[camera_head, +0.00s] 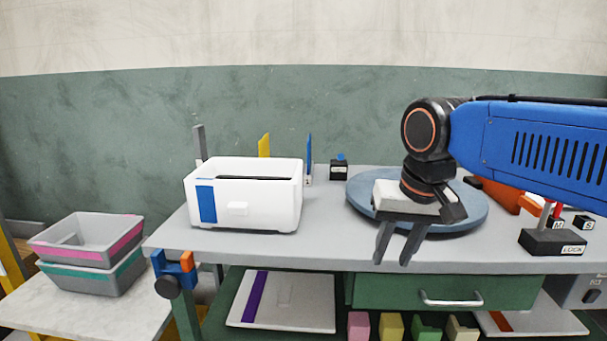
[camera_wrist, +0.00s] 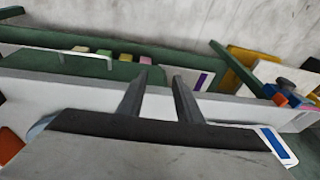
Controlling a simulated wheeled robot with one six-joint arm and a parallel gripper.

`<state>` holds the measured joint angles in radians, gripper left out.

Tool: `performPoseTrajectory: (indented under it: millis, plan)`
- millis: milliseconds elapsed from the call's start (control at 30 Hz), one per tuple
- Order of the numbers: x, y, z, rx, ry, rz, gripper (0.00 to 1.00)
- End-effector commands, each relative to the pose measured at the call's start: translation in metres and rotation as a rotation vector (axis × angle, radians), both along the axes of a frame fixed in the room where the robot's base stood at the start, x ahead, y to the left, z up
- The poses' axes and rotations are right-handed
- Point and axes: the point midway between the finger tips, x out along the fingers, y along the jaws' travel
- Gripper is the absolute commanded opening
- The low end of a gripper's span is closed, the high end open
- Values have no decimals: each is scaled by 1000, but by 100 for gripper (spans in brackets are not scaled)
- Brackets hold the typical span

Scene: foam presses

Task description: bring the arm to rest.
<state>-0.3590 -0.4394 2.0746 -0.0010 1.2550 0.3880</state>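My arm comes in from the right side of the head view, and my gripper (camera_head: 394,256) hangs from it with its fingers pointing down. The fingers are in front of the blue round plate (camera_head: 468,213) on the grey bench (camera_head: 290,245), near the bench's front edge. My gripper (camera_wrist: 160,78) also shows in the wrist view, with its two dark fingers apart and nothing between them. It is open and empty. The gripper body hides part of the round plate.
A white box with a blue stripe (camera_head: 260,205) stands on the bench to the left. A lock switch box (camera_head: 552,242) is at the right. Grey bins (camera_head: 75,275) sit on a lower table at far left. A green drawer (camera_head: 400,291) is under the bench.

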Motion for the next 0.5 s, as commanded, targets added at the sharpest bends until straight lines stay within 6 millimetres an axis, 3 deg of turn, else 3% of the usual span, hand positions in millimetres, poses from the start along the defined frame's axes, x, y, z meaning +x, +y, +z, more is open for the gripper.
performPoseTrajectory:
  millis: [33, 200, 500]
  plan:
    - [-11, -18, -12, -3, -17, -7, 32]
    - [-43, -64, -56, -24, -77, -1, 32]
    - [-95, -113, -127, -78, -160, 7, 32]
